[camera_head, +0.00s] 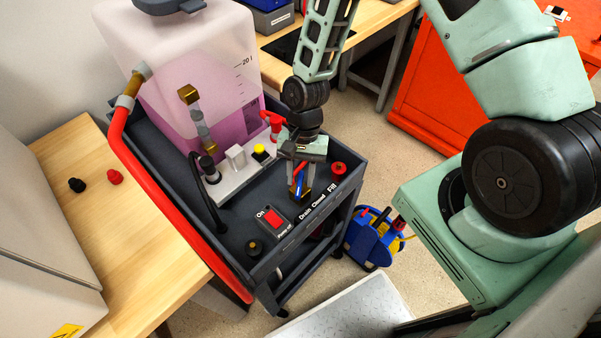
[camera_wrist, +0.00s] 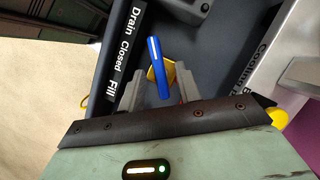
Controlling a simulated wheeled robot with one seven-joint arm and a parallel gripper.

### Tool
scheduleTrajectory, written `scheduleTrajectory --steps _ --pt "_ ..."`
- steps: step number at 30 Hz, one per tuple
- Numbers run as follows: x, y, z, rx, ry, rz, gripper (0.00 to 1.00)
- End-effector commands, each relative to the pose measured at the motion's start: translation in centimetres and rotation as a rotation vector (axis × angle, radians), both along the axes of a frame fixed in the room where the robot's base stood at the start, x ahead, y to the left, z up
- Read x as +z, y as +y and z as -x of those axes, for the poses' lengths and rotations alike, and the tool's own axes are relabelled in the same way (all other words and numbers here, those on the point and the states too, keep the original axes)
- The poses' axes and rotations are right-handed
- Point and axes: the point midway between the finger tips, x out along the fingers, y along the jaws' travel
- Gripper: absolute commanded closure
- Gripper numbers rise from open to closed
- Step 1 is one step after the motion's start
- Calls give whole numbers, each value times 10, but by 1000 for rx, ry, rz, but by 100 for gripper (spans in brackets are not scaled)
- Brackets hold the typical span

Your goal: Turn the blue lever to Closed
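The blue lever (camera_head: 299,181) is on a brass valve (camera_head: 305,194) at the front edge of the dark cart, beside the white labels Drain, Closed and Fill. In the wrist view the blue lever (camera_wrist: 156,62) is a long bar with a pale stripe, over the yellow brass body. My gripper (camera_head: 302,170) points down over the valve. Its two grey fingers (camera_wrist: 158,88) stand apart on either side of the lever's near part, with gaps visible. Which label the lever points to, I cannot tell for sure.
A tank of pink liquid (camera_head: 205,75) fills the cart's back. A red hose (camera_head: 150,190) runs down the left. A blue-yellow unit (camera_head: 372,238) stands on the floor.

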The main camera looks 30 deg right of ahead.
Motion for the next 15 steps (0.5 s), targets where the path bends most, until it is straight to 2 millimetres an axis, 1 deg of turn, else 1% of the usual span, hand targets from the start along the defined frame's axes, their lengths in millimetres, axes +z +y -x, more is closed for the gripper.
scheduleTrajectory --steps 7,8,9,11,15 --pt "-1 0 0 -1 0 0 66" --pt "-1 0 0 -1 0 0 72" --pt "-1 0 0 -1 0 0 83" --pt "-1 0 0 -1 0 0 100" --pt "-1 0 0 -1 0 0 100"
